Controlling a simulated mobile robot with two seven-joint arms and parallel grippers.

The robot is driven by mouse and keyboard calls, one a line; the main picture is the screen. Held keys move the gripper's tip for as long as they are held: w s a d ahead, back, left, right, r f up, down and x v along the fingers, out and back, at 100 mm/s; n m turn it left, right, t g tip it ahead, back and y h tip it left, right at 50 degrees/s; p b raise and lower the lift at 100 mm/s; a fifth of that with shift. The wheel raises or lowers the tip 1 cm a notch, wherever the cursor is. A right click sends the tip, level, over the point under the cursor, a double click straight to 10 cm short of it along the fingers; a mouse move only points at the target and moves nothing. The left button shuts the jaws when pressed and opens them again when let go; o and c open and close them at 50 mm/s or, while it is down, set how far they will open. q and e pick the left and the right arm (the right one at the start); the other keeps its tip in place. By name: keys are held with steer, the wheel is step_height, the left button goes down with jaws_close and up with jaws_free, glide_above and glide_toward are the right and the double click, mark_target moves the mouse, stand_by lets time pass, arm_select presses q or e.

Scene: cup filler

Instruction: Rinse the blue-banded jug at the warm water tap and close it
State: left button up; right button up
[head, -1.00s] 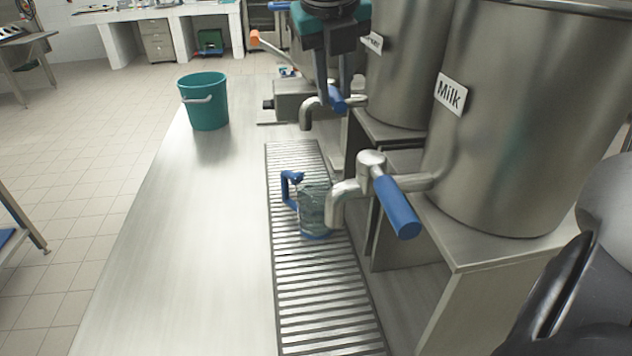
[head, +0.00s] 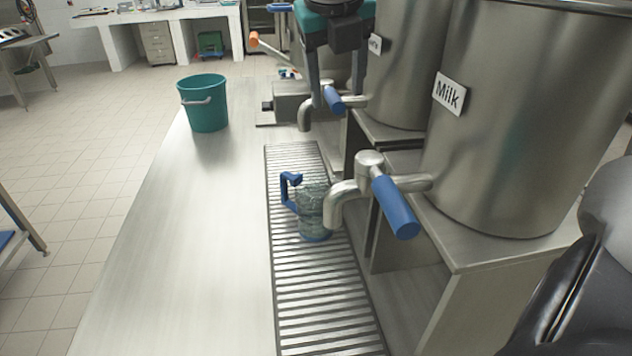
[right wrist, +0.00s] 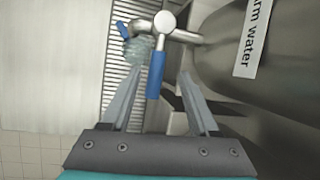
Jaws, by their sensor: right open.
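The jug (head: 313,212) is clear with a blue handle and blue base band. It stands upright on the drip grate (head: 310,290). In the head view the milk tap's spout partly hides it. In the right wrist view the jug (right wrist: 140,48) shows below the spout of the warm water tap (right wrist: 163,22). My right gripper (head: 338,105) is open over that tap; its blue handle (head: 333,98) lies between the spread fingers, with gaps on both sides in the wrist view (right wrist: 155,75). Whether water runs cannot be told. My left gripper is out of view.
The milk tap (head: 370,165) with its blue handle juts out nearer to me, below the milk tank (head: 500,130). A green bucket (head: 205,105) stands on the counter's far left. The counter (head: 190,230) left of the grate is clear.

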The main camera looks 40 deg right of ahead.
steer(key=p+v, duration=0.2)
steer(key=v, duration=1.3)
